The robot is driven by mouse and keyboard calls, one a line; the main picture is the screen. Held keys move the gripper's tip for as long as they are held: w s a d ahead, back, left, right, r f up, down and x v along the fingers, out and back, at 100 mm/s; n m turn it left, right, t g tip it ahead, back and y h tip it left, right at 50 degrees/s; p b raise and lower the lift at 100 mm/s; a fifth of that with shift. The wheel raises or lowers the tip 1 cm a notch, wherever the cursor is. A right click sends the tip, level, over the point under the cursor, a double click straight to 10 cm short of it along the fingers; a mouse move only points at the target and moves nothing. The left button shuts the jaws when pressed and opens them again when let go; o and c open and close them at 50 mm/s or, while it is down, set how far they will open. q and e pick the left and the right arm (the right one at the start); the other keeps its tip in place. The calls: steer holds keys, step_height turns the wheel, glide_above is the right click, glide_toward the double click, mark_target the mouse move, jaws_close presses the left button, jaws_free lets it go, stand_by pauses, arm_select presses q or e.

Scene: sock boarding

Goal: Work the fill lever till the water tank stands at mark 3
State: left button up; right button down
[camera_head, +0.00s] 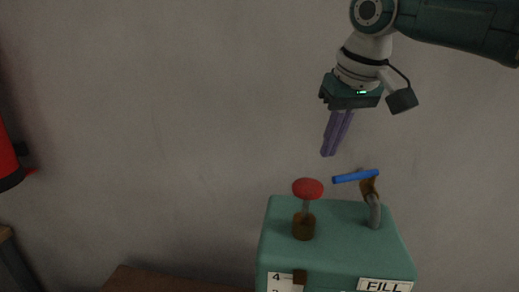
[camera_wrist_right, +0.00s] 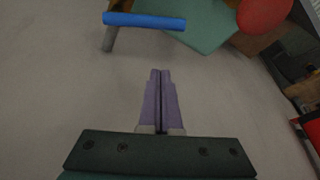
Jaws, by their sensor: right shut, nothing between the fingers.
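A green water tank (camera_head: 340,250) stands at the bottom right of the head view. On its top right is the fill lever, with a blue bar handle (camera_head: 355,176) on a grey bent pipe; the handle also shows at the top left of the right wrist view (camera_wrist_right: 144,21). A white level scale (camera_head: 279,284) on the tank's front shows a 4 at its top; the lower marks are cut off. A "FILL" label (camera_head: 384,285) sits below the lever. My right gripper (camera_head: 327,154) is shut and empty, above the tank and just up-left of the handle, apart from it. My left gripper is out of view.
A red knob (camera_head: 307,188) on a stem stands on the tank's top left, left of the lever. A brown surface (camera_head: 150,280) lies left of the tank. A red object (camera_head: 8,160) is at the far left. The wall behind is bare.

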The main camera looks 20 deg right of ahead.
steer(key=shift+s+a+f+p, duration=0.1)
steer(key=shift+s+f+p, duration=0.1)
steer(key=shift+s+p, duration=0.4)
steer(key=shift+s+f+p, duration=0.2)
steer(key=shift+s+p, duration=0.2)
steer(key=shift+s, duration=0.25)
steer(key=shift+s+a+f, duration=0.1)
steer(key=shift+s+f, duration=0.15)
steer(key=shift+s, duration=0.35)
steer(key=shift+p, duration=0.3)
